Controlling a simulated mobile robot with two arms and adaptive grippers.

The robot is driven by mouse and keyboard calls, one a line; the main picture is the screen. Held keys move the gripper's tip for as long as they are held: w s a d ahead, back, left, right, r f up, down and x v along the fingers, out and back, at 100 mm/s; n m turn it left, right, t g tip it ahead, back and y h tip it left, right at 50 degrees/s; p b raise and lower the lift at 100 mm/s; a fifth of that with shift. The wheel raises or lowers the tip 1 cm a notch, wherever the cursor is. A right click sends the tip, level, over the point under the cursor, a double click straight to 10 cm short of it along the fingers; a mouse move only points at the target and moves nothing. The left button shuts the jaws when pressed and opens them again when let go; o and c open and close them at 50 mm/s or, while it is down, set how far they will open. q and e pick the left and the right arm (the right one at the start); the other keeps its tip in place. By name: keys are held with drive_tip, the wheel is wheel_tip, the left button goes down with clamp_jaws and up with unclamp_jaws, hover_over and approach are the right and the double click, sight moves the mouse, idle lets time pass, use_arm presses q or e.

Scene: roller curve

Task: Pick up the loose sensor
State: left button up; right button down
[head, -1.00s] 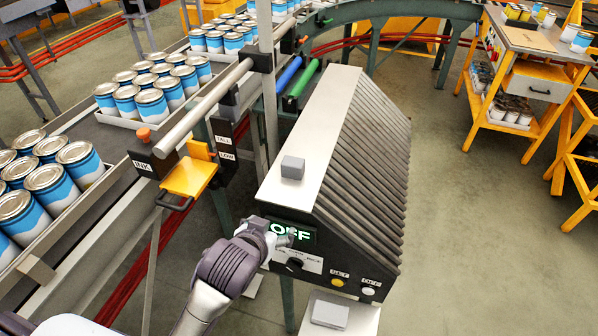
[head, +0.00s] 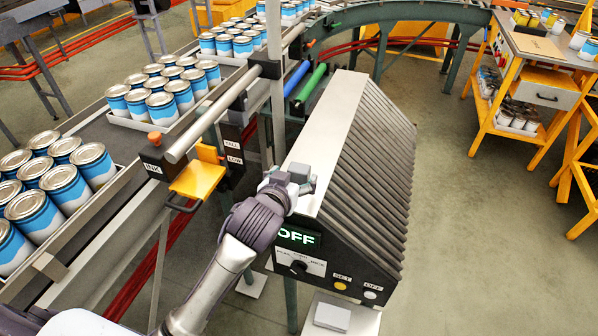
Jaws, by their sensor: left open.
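A small grey box (head: 299,171), which may be the loose sensor, sits on the pale top ledge of the ribbed machine (head: 359,160). My left gripper (head: 290,183) is right at this box, at its near side, and partly covers it. Its jaws are open. I cannot tell whether the fingers touch the box. A second light grey block (head: 332,317) lies on a pale plate at the bottom, in front of the machine. My right gripper does not show.
Trays of blue and white cans (head: 160,100) stand on the conveyor at left. An orange bracket (head: 198,178) and TALL and LOW plates (head: 233,148) are beside the gripper. The machine's OFF display (head: 298,236) is below it. Floor at right is clear up to a yellow-framed cart (head: 540,85).

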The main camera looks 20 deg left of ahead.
sight(297, 174)
use_arm(q)
drive_tip(key=p+x, duration=0.1)
drive_tip(key=x, duration=0.3)
drive_tip(key=shift+w+d+f, duration=0.1)
drive_tip(key=c, duration=1.2)
drive_tip(key=shift+c, duration=0.3)
